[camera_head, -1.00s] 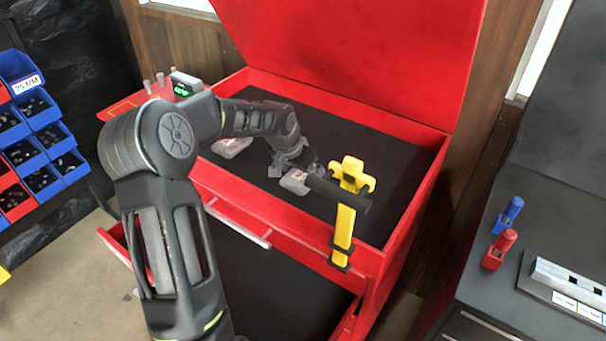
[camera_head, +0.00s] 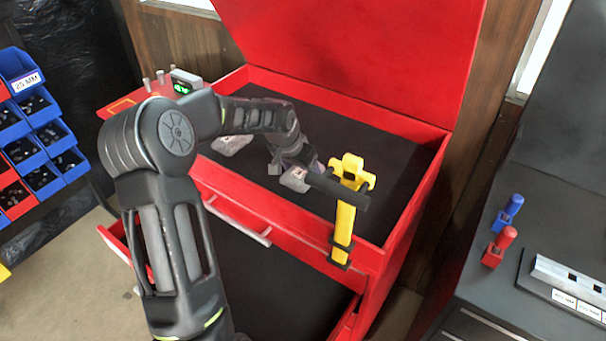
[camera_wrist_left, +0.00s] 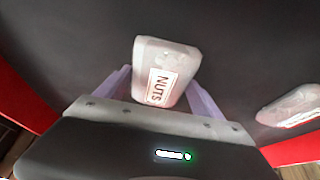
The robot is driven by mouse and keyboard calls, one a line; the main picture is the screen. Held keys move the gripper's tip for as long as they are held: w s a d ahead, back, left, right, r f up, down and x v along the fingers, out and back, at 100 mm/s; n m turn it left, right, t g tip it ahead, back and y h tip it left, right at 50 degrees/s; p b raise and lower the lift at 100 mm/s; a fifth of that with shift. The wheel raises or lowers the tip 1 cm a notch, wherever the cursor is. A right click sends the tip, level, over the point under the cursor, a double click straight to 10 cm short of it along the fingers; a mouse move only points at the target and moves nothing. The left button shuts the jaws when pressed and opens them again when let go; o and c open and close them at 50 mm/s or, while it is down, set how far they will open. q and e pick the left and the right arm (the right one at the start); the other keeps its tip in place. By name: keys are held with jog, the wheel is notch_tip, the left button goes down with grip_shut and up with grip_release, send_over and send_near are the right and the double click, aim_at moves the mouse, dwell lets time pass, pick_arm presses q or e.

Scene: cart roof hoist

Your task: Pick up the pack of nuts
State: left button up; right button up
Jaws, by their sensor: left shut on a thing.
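The pack of nuts (camera_wrist_left: 164,72) is a pale, clear-looking pack with a white label reading NUTS. In the left wrist view it sits between the two purple fingers of my left gripper (camera_wrist_left: 160,92), which is shut on it. In the head view the pack (camera_head: 295,179) shows at the left gripper (camera_head: 304,172), inside the top compartment of the red cart near its front wall. My arm hides part of the gripper there. I cannot tell whether the pack touches the dark liner. My right gripper is not in view.
A second pale pack (camera_head: 231,144) lies on the dark liner to the left; it also shows in the left wrist view (camera_wrist_left: 290,106). A yellow latch with a black bar (camera_head: 344,220) stands at the cart's front wall. The red lid (camera_head: 350,50) is raised. A lower drawer is open.

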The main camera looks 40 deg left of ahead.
aim_at(301, 170)
pick_arm(q)
jog(key=c, duration=0.7)
jog(key=shift+r, duration=0.1)
notch_tip(301, 170, up, 10)
jog(key=shift+f+b, duration=0.1)
jog(key=shift+b, duration=0.75)
